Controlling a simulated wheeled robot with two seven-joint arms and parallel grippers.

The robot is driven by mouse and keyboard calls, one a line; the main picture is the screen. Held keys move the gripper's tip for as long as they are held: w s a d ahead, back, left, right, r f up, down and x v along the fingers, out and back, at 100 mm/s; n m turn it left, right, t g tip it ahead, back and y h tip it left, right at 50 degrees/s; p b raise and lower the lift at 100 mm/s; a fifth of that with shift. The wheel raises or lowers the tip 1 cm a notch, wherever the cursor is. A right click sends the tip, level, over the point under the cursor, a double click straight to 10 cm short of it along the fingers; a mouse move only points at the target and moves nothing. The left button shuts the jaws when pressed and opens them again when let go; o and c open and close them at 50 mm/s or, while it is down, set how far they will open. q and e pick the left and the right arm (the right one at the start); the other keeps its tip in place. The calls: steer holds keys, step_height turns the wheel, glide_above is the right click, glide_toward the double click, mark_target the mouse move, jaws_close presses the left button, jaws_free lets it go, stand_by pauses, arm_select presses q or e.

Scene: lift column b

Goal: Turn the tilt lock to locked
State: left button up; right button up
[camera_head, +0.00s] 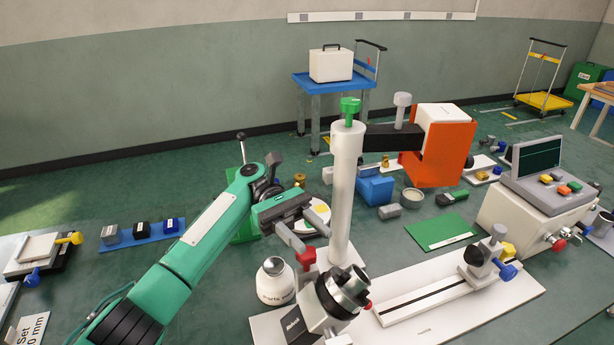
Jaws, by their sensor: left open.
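My left gripper (312,241) is open, with two grey fingers apart and nothing visible between them. It is in front of the white column (346,185). Just below its fingertips is a red knob (306,258) on a tilted white unit with a dark round chuck (345,290). I cannot tell if the fingers touch this knob. No readable label shows which knob is the tilt lock, nor its setting. The column has a green knob (350,106) on top and a black arm with a grey knob (402,100) and an orange head (437,150). My right gripper is not in view.
A white bottle (273,283) stands left of the tilted unit. A console (541,180) stands farther right. A green mat (441,231) lies behind the base.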

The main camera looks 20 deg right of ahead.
mark_target(309, 253)
arm_select(q)
step_height(309, 253, up, 14)
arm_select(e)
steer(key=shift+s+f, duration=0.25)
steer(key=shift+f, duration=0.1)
arm_select(q)
steer(key=o, duration=0.3)
step_height(309, 253, down, 18)
steer(key=m+t+y+p, duration=0.1)
steer(key=t+y+p, duration=0.1)
steer(key=t+p, duration=0.3)
steer(key=m+t+y+p, duration=0.2)
steer(key=t+p, duration=0.4)
steer(key=m+t+y+p, duration=0.1)
steer(key=t+y+p, duration=0.1)
steer(key=t+p, duration=0.4)
steer(key=shift+r, duration=0.2)
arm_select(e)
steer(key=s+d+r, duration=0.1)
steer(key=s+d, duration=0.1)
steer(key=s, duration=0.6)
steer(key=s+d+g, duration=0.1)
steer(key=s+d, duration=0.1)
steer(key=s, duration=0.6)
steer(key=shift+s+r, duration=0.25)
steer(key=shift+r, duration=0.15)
arm_select(q)
steer(key=shift+c, duration=0.4)
